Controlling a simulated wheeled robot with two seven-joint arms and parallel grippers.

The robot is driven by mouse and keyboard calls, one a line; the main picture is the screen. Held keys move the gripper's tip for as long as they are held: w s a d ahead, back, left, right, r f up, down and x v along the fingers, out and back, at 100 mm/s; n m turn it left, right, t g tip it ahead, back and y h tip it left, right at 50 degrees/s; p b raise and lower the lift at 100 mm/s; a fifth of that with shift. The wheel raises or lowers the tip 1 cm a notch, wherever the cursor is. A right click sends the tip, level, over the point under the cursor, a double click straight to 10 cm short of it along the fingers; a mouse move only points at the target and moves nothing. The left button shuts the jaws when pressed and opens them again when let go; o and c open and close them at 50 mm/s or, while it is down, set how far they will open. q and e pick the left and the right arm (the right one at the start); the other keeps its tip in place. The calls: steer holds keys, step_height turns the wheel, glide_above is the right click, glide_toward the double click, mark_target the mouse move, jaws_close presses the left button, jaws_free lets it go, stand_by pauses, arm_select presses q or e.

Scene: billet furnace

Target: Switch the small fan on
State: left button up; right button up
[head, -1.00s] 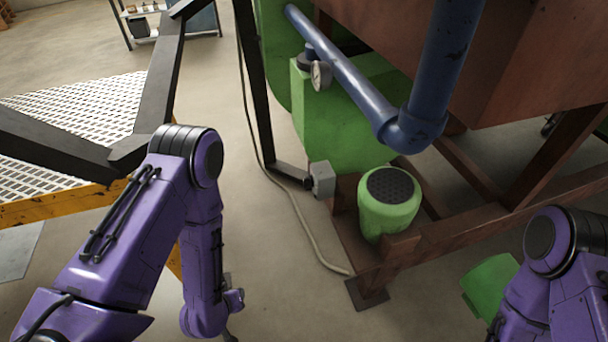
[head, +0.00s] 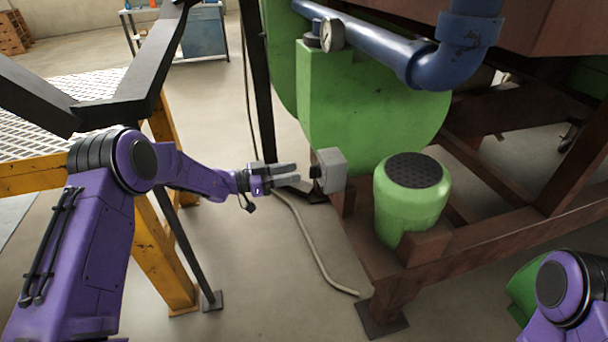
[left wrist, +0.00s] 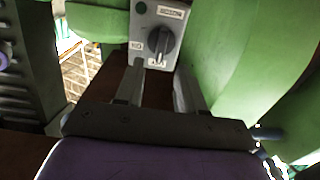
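The fan is a green blower housing (head: 375,115) with a green motor (head: 412,205) topped by a dark grille. A small grey switch box (head: 332,170) sits beside it. In the left wrist view the switch box (left wrist: 150,15) shows a black rotary knob (left wrist: 160,42), its grip roughly upright, with small labels too blurred to read. My left gripper (head: 298,177) is just left of the box in the head view and points at it. In the left wrist view its fingers (left wrist: 158,73) are apart and empty, short of the knob. My right gripper is out of view.
A blue pipe (head: 385,50) with a gauge (head: 332,34) runs above the fan. A brown steel frame (head: 470,240) lies below and right. A black post (head: 258,90) stands behind my left gripper. A yellow-framed grating platform (head: 60,125) is at left; a cable (head: 310,245) crosses the floor.

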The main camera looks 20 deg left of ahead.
mark_target(310, 172)
arm_select(q)
steer(key=x, duration=0.4)
steer(key=shift+w+d, duration=0.15)
steer(key=shift+d, duration=0.05)
jaws_close()
steer(key=shift+f+b, duration=0.1)
steer(key=shift+b, duration=0.25)
steer(key=m, duration=0.2)
steer(key=m+b, duration=0.2)
steer(key=m, duration=0.1)
steer(key=shift+s+d+f+m, duration=0.15)
steer(key=shift+s+f+m, duration=0.05)
steer(key=shift+s+m, duration=0.1)
steer(key=m+b, duration=0.2)
steer(key=m, duration=0.2)
steer(key=shift+s+d+f+b, duration=0.1)
steer(key=shift+b, duration=0.3)
steer(key=shift+m+b, duration=0.55)
steer(key=shift+m, duration=0.75)
